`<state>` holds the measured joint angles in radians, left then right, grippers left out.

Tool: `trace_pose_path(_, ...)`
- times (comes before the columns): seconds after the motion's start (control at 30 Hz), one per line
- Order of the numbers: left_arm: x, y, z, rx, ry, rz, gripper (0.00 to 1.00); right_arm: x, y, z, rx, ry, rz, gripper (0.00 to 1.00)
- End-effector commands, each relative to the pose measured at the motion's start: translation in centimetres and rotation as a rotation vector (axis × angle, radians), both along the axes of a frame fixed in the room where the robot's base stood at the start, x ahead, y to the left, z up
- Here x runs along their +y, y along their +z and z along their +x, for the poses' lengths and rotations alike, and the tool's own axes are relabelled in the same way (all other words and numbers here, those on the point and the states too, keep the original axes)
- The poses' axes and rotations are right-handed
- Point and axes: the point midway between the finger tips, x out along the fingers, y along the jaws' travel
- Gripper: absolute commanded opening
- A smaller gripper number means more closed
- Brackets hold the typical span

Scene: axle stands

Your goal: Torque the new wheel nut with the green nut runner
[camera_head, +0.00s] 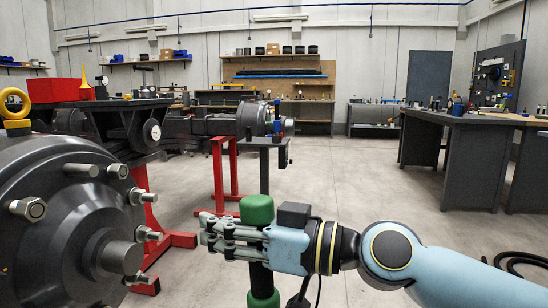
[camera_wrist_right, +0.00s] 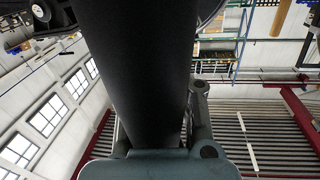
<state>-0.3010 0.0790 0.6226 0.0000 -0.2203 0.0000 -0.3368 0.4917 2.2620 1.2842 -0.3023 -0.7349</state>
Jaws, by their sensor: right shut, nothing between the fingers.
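The green nut runner (camera_head: 257,209) stands upright in the head view, with green ends and a dark middle. My right gripper (camera_head: 206,232) points left across it, shut, with its fingers hiding part of the dark middle. In the right wrist view a wide dark cylinder (camera_wrist_right: 135,60) passes close to the palm; it looks like the runner's body. The grey wheel hub (camera_head: 70,235) fills the left of the head view. It carries several studs, some with nuts, such as a hex nut (camera_head: 30,209). I cannot tell which nut is new. My left gripper is not in view.
A red stand (camera_head: 222,170) holds an axle part behind the runner. A dark bench with a red bin (camera_head: 58,90) stands behind the hub. A workbench (camera_head: 460,125) stands at the right. A black hose (camera_head: 522,262) lies at the lower right. The middle floor is clear.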

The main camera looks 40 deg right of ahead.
Motion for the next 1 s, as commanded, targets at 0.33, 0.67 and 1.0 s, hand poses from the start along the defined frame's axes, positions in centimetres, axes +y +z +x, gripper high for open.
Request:
trace_pose_path(0.33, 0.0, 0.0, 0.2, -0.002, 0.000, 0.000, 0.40, -0.4, 0.0, 0.0, -0.015, 0.018, 0.043, 0.00)
trace_pose_path(0.67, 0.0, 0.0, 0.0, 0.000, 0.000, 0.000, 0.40, -0.6, -0.1, -0.1, -0.021, 0.027, 0.066, 0.00)
trace_pose_path(1.0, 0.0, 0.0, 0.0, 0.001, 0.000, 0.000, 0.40, -3.1, 2.0, 1.8, -0.056, -0.090, 0.139, 0.00)
